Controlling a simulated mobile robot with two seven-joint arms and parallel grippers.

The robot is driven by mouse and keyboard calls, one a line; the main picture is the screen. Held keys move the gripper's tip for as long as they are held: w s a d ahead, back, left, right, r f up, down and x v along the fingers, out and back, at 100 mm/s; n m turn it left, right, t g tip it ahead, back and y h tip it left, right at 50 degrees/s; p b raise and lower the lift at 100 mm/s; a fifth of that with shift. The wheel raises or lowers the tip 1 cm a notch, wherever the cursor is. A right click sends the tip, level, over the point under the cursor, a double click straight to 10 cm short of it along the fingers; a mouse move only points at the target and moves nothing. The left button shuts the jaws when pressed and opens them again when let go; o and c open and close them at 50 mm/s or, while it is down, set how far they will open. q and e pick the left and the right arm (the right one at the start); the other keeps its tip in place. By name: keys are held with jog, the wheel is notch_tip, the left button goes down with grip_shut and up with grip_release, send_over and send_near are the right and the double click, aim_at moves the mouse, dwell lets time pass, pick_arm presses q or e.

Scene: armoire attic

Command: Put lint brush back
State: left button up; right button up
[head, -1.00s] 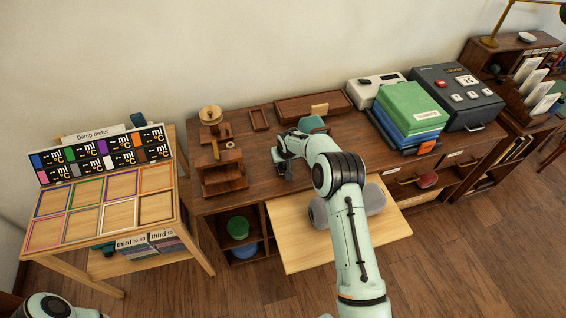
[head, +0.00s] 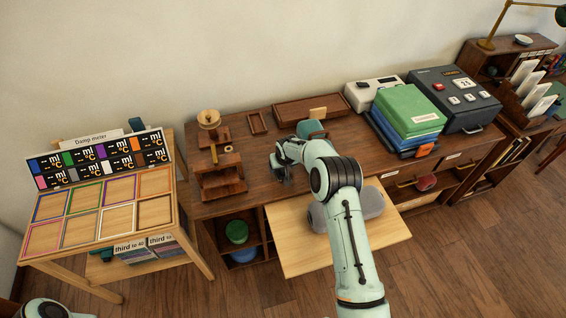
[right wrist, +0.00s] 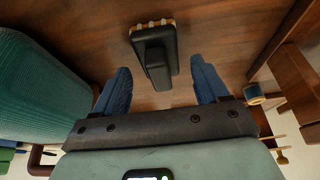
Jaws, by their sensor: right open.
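In the right wrist view, a small black-handled object with a pale, bristle-like edge (right wrist: 153,50) lies on the brown wooden desk top; it looks like the lint brush. My right gripper (right wrist: 160,84) is open, with its two blue fingers apart on either side of the near end of the black handle, not closed on it. In the head view my right gripper (head: 280,172) is low over the desk, right of the wooden stand, and the brush cannot be made out there. My left gripper is out of view.
A teal ribbed object (right wrist: 38,90) stands close left of the gripper in the wrist view. A wooden stand (head: 222,182) is left on the desk. Trays (head: 311,108) lie behind, and stacked binders (head: 408,112) stand right. A pale board (head: 290,250) juts out in front, bearing a grey object (head: 372,203).

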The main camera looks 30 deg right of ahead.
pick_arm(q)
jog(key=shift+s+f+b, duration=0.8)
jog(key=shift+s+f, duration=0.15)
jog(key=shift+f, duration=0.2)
pick_arm(e)
jog(key=v, duration=1.1)
jog(key=shift+s+r, duration=0.25)
jog(key=shift+r, duration=0.05)
jog(key=shift+a, duration=0.1)
